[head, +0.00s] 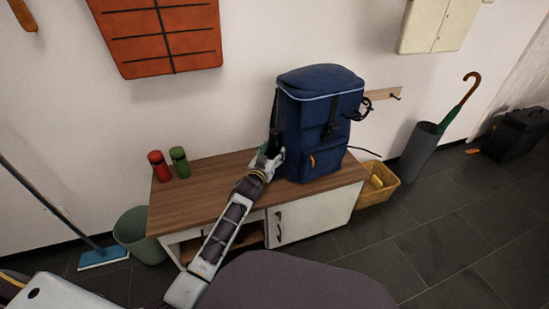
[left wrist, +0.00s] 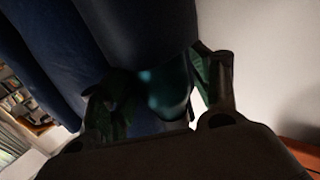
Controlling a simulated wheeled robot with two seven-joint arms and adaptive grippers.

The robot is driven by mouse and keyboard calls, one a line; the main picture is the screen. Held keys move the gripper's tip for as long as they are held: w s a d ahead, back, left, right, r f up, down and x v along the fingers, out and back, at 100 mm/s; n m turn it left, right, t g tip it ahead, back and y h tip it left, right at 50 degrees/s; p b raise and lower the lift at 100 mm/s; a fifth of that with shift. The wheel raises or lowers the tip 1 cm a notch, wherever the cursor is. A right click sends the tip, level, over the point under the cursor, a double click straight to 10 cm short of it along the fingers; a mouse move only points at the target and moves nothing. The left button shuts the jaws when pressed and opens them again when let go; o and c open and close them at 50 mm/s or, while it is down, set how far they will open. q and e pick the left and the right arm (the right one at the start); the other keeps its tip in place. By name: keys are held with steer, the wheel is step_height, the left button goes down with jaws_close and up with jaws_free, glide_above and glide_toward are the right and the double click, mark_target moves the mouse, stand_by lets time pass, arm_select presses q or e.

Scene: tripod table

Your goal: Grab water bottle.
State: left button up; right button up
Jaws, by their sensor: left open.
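In the left wrist view the dark teal bottle (left wrist: 165,90) fills the space between the fingers, with the blue backpack (left wrist: 55,50) close behind on the left. Whether the fingers touch the bottle cannot be told. My right gripper is not seen.
A grey-green bin (head: 137,235) and a blue mop head (head: 103,258) stand left of the cabinet. A yellow basket (head: 378,190) and an umbrella stand (head: 420,152) are on the right. The cabinet's middle top is clear, apart from my arm above it.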

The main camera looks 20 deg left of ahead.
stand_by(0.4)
arm_select(q)
steer(key=c, duration=1.2)
steer(key=shift+r, duration=0.1)
steer(key=shift+c, duration=0.2)
steer(key=shift+r, duration=0.1)
